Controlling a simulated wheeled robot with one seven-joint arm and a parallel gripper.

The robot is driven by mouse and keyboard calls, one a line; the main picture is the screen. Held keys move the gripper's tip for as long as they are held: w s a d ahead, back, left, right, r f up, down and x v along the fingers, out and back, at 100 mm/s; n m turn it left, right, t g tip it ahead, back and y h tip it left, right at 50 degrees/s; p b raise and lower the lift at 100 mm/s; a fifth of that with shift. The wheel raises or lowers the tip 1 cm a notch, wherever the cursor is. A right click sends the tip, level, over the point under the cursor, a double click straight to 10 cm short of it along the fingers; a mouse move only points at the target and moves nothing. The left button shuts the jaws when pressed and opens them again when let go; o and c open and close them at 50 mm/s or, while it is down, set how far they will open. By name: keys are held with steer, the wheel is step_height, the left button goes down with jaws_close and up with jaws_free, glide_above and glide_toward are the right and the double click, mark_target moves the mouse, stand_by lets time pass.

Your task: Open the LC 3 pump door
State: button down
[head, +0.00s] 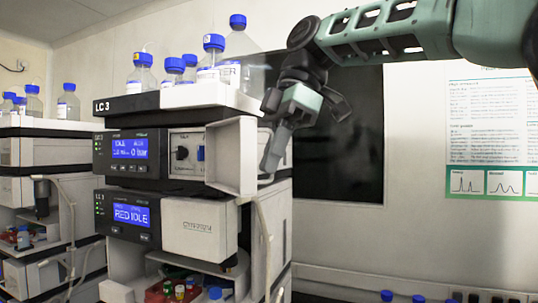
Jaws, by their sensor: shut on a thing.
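The stack labelled LC 3 (130,103) stands left of centre in the head view. Its upper pump module has a blue display (129,148) and a pale door (231,155). The door stands swung out to the right, and a recess with dark and blue fittings (187,154) shows to its left. My gripper (268,164) reaches down from the upper right, and its fingers are at the door's right edge, shut on it. The fingertips are partly hidden, so the exact contact is hard to see.
Blue-capped bottles (208,58) stand in the white tray on top of the stack, close to my arm. A lower module (200,229) with a closed front sits beneath. A pale tube (266,240) hangs at the right side. Another stack (28,152) stands at left.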

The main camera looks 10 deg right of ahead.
steer(key=c, duration=1.6)
jaws_free()
steer(key=shift+p+v, duration=4.05)
steer(key=shift+v, duration=4.65)
steer(key=shift+w+f, duration=0.1)
steer(key=shift+w, duration=0.05)
